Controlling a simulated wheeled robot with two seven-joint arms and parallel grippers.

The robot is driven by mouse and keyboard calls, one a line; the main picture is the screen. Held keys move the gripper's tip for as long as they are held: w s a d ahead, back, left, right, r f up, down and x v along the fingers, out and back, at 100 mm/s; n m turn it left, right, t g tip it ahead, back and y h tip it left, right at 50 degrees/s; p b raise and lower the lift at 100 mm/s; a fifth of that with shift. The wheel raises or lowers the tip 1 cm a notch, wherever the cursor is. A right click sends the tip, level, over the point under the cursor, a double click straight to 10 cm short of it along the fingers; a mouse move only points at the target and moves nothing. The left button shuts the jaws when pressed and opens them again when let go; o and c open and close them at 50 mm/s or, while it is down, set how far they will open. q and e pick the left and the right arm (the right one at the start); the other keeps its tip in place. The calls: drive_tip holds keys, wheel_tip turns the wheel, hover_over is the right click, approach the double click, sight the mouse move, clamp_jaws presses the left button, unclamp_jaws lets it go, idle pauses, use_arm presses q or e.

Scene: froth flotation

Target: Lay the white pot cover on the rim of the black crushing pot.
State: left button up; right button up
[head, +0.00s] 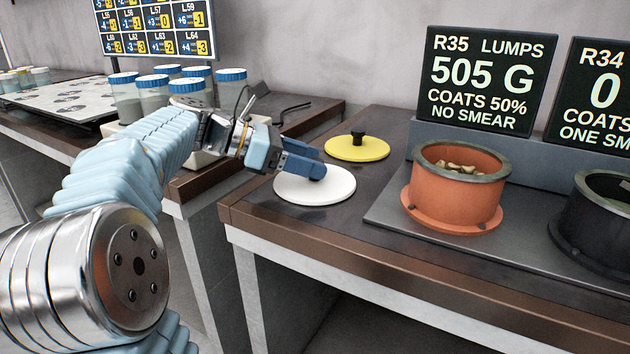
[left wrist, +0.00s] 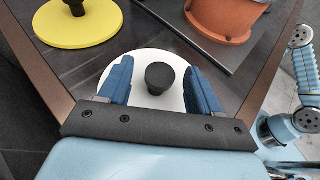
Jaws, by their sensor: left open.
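The white pot cover (head: 313,190) lies flat on the dark table near its left corner. My left gripper (head: 318,162) is over it, open. In the left wrist view the blue fingers of the left gripper (left wrist: 160,88) stand on either side of the cover's black knob (left wrist: 160,76), apart from it. The white cover (left wrist: 148,60) shows beneath them. The black crushing pot (head: 596,230) stands at the right edge of the head view, partly cut off. Its rim (head: 592,182) shows no cover on the visible part. My right gripper is not in view.
A yellow cover (head: 357,149) with a black knob lies behind the white one. An orange pot (head: 452,200) holding lumps stands between the white cover and the black pot, on a grey tray (head: 385,215). Dark signs stand behind the pots. Blue-lidded jars (head: 153,92) are at left.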

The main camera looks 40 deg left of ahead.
use_arm(q)
drive_tip(key=shift+x, duration=0.85)
drive_tip(key=shift+s, duration=0.1)
drive_tip(key=c, duration=1.2)
drive_tip(key=shift+o, duration=0.2)
drive_tip(key=shift+r, duration=0.1)
